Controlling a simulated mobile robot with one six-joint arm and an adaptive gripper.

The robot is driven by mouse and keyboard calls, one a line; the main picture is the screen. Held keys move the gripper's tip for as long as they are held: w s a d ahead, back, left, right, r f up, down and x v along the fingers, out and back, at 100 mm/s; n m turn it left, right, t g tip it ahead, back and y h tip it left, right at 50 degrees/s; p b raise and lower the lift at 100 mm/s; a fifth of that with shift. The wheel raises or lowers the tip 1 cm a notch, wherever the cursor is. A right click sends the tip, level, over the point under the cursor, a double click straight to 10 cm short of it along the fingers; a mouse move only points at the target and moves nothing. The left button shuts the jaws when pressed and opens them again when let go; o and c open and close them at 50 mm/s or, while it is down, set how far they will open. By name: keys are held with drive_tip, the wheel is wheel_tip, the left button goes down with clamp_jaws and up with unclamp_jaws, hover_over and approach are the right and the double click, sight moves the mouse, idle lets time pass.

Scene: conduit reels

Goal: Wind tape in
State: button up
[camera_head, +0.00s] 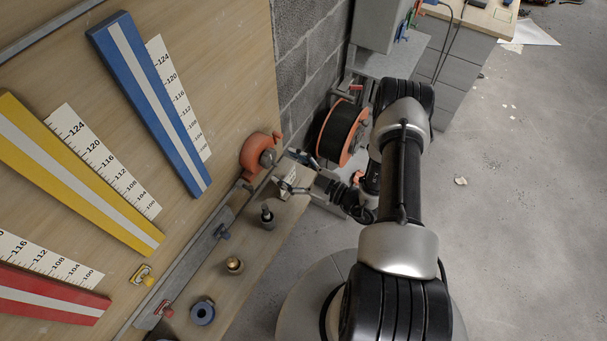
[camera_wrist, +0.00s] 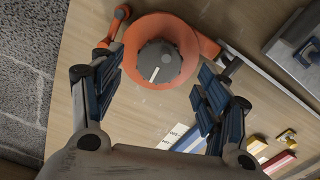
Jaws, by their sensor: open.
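An orange tape reel (camera_head: 256,152) with a grey hub lies on the wooden board, at the board's right part in the head view. In the wrist view the orange reel (camera_wrist: 188,40) is seen from above, its grey hub (camera_wrist: 155,66) bearing a white mark. An orange crank-like arm (camera_wrist: 115,22) stands out at its upper left. My gripper (camera_wrist: 158,70) is open, with a finger on either side of the hub in the picture; I see no contact. In the head view my gripper (camera_head: 290,187) is just below and right of the reel. I cannot make out the tape itself.
Blue (camera_head: 150,105), yellow (camera_head: 70,170) and red (camera_head: 45,297) strips with printed scales lie on the board. A grey rail (camera_head: 190,262) and small fittings (camera_head: 234,265) sit nearby. A black drum with orange flanges (camera_head: 340,132) stands beyond the bench edge.

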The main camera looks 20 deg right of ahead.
drive_tip(key=v, duration=0.6)
drive_tip(key=shift+s+d, duration=0.2)
drive_tip(key=shift+s, duration=0.15)
